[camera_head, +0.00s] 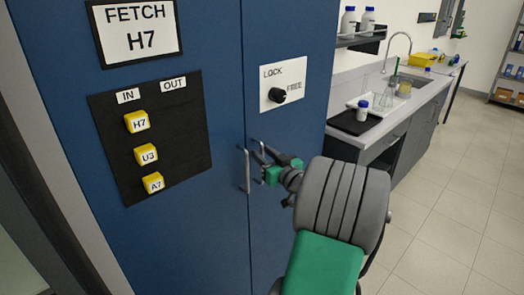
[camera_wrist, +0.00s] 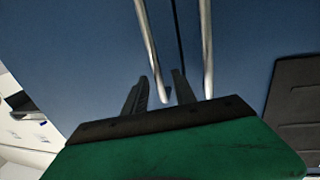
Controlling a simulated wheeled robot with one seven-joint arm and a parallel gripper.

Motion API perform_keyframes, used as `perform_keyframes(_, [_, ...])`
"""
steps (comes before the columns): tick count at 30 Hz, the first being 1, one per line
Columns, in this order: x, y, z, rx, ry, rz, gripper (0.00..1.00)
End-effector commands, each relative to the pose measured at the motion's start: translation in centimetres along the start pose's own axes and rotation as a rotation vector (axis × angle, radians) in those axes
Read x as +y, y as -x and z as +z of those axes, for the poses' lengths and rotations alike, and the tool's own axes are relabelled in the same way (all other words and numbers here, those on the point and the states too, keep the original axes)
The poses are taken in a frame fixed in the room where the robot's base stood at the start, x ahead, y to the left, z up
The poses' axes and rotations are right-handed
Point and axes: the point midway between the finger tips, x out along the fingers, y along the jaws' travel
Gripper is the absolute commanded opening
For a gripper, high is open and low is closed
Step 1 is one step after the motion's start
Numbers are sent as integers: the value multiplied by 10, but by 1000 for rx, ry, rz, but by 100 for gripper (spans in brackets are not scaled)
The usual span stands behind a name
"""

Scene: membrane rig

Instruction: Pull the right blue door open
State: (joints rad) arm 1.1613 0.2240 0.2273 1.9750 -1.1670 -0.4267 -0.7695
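The right blue door (camera_head: 300,30) is flush with the left blue door (camera_head: 215,30), with a thin seam between them. The right door's handle (camera_head: 262,172) is an upright silver bar near the seam. The left door's handle (camera_head: 246,172) stands close beside it. My gripper (camera_head: 262,158) is at the right handle. In the wrist view, which shows the sides swapped, the right handle (camera_wrist: 151,45) runs down between the fingers of my gripper (camera_wrist: 159,78), with a gap on each side. The left handle (camera_wrist: 207,45) is outside the fingers.
A knob (camera_head: 277,95) on a LOCK/FREE plate is above the handles; its exact pointing is too small to tell. A black panel (camera_head: 190,120) with yellow blocks is on the left door. A counter (camera_head: 405,110) with bottles stands right. Floor (camera_head: 450,215) at right is clear.

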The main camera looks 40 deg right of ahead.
Motion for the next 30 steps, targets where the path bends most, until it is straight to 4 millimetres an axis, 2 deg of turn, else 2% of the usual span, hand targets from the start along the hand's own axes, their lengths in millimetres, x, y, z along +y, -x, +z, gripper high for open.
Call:
perform_keyframes(3, [-1,-7,0,-1,0,-1,32])
perform_keyframes(9, [0,-7,1,-1,-1,0,32])
perform_keyframes(21, [-1,-7,1,-1,-1,-1,0])
perform_keyframes(30, [-1,-7,1,-1,-1,-1,0])
